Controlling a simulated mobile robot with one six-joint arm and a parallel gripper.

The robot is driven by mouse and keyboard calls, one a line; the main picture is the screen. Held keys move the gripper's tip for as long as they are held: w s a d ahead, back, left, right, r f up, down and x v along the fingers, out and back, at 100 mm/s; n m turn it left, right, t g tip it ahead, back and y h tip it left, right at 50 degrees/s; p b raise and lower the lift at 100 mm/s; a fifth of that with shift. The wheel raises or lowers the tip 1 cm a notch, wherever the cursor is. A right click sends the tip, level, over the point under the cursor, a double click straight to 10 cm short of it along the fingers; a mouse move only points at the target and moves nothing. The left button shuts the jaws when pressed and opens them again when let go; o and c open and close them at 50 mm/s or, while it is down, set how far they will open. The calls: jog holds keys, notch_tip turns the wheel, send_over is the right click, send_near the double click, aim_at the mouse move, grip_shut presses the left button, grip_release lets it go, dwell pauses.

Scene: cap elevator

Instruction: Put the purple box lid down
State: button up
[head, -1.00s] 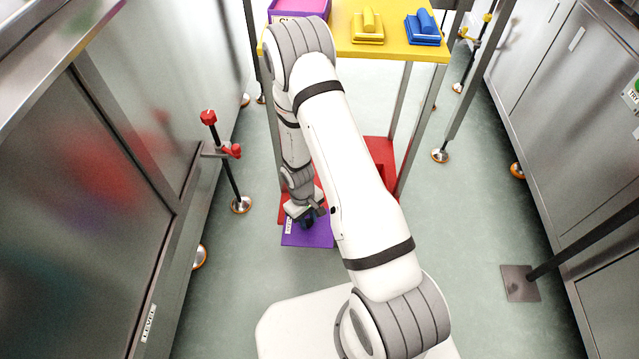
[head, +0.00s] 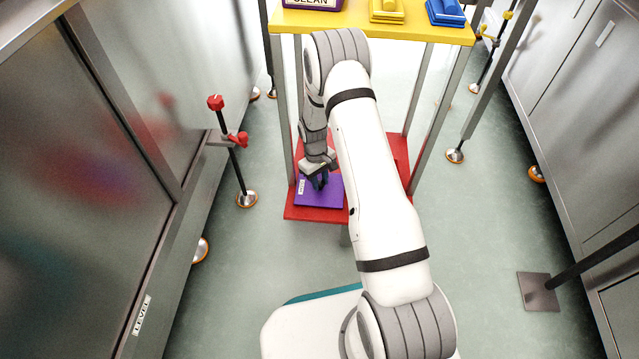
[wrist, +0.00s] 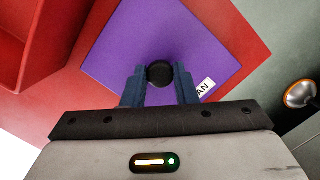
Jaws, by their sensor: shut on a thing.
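The purple box lid (head: 325,190) is a flat square plate with a small white label. In the head view it is over the left part of the red lower shelf (head: 318,214); I cannot tell whether it touches the shelf. It fills the middle of the wrist view (wrist: 140,50), turned at an angle, with a round black knob (wrist: 159,73) on top. My gripper (head: 320,182) is above the lid. In the wrist view its blue fingers (wrist: 160,82) are shut on the knob from both sides. My arm hides part of the shelf.
A yellow upper shelf (head: 420,31) holds a purple box (head: 312,3), a yellow block (head: 387,10) and a blue block (head: 446,12). Grey posts flank the red shelf. A red-knobbed stand (head: 232,150) is at left. A red wall (wrist: 40,40) shows in the wrist view.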

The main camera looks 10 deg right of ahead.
jog(key=shift+f, duration=0.2)
jog(key=o, duration=1)
jog(key=shift+r, duration=0.1)
jog(key=r+p, duration=0.1)
jog(key=r, duration=0.3)
jog(key=w+r+p, duration=0.1)
jog(key=r+p, duration=0.1)
jog(key=r, duration=0.2)
jog(key=r+p, duration=0.2)
jog(key=r, duration=0.2)
jog(key=shift+w+a, duration=0.35)
jog(key=shift+a, duration=0.05)
